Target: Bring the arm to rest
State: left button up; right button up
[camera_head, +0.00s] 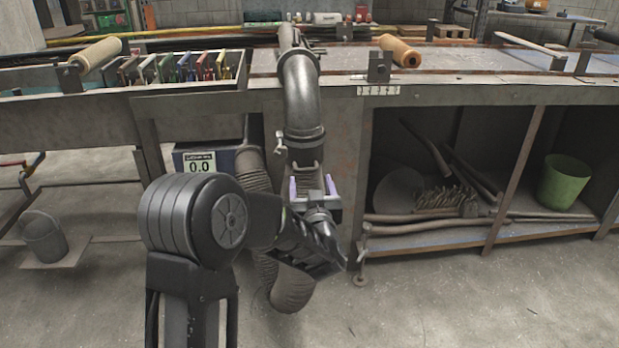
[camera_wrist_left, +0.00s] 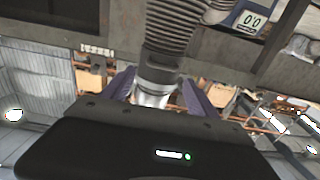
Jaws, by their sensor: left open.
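My left gripper (camera_head: 312,187) is in front of the workbench, below the grey elbow pipe (camera_head: 300,90). Its two purple fingers are apart and point up toward the pipe's lower end. A grey corrugated tube (camera_head: 290,288) loops down behind my left arm; its upper part near the pipe is partly hidden by my gripper. In the left wrist view, my left gripper (camera_wrist_left: 158,93) is open, with a shiny metal collar (camera_wrist_left: 152,92) and the corrugated tube (camera_wrist_left: 170,28) showing between the fingers. I cannot tell whether they touch. My right gripper is not in view.
The bench front (camera_head: 440,92) runs across above my gripper. A box with a 0.0 display (camera_head: 200,163) stands left of the tube. The right lower shelf (camera_head: 440,237) holds rods and a green bucket (camera_head: 564,182). The floor at lower right is clear.

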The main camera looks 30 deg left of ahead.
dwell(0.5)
pick_arm(q)
jog(key=s+d+f+m+g+h, duration=0.2)
jog(key=d+f+h, duration=0.3)
jog(key=d+f, duration=0.5)
jog(key=s+d+f+m+g+h, duration=0.1)
jog(key=s+d+f+g+h, duration=0.15)
jog(key=d+f+h, duration=0.65)
jog(key=s+d+f+m+g+y, duration=0.15)
jog(key=s+d+f+g, duration=0.4)
jog(key=s+f, duration=0.85)
jog(key=s+d+f+g+h, duration=0.1)
jog(key=s+d+f, duration=0.2)
jog(key=s, duration=0.3)
jog(key=s+d+f+m+g+h, duration=0.1)
jog(key=s+d+f+g, duration=0.1)
jog(key=s, duration=0.4)
jog(key=s+d+f+g+h, duration=0.1)
jog(key=s+d+f, duration=0.2)
jog(key=s, duration=0.3)
notch_tip(320, 180, up, 18)
jog(key=w+p, duration=0.1)
jog(key=p, duration=1.6)
jog(key=shift+f, duration=0.25)
